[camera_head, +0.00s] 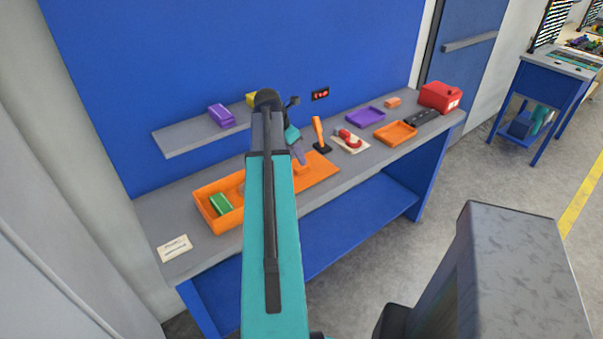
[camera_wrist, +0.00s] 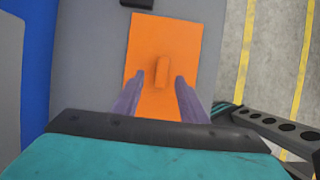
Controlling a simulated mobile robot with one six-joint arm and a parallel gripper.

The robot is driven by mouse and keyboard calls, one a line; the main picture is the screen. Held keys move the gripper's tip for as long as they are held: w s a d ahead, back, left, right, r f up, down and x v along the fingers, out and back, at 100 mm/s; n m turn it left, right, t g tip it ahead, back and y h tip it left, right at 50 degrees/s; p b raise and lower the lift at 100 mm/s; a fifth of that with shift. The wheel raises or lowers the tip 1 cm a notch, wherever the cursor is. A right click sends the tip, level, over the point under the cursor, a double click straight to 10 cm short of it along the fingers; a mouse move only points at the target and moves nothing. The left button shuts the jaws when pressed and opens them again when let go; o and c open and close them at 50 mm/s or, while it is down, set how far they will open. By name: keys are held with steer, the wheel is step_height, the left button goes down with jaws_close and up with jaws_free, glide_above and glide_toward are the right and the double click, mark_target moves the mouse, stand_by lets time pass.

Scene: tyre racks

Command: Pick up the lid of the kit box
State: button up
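The lid (camera_head: 320,176) is a flat orange plate lying on the grey bench, right of my arm in the head view. In the wrist view the lid (camera_wrist: 155,38) fills the middle, with a raised orange handle (camera_wrist: 161,70) on it. My gripper (camera_wrist: 159,80) has two purple fingers spread apart, one on each side of the handle with gaps visible. I cannot tell how high the fingertips are above the lid. The open orange kit box (camera_head: 206,211) stands to the left with a green block (camera_head: 220,204) in it; my arm hides part of it.
An orange-handled tool (camera_head: 319,133) stands upright near the lid. Further right are a red item on a pale plate (camera_head: 350,141), a purple tray (camera_head: 365,116), an orange tray (camera_head: 395,133) and a red box (camera_head: 440,96). A shelf (camera_head: 190,139) hangs above the bench. A label card (camera_head: 174,247) lies front left.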

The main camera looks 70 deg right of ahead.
mark_target(300, 167)
steer(key=shift+f, duration=0.1)
steer(key=shift+p+x, duration=0.65)
steer(key=shift+x, duration=1.85)
steer(key=shift+a, duration=0.15)
jaws_close()
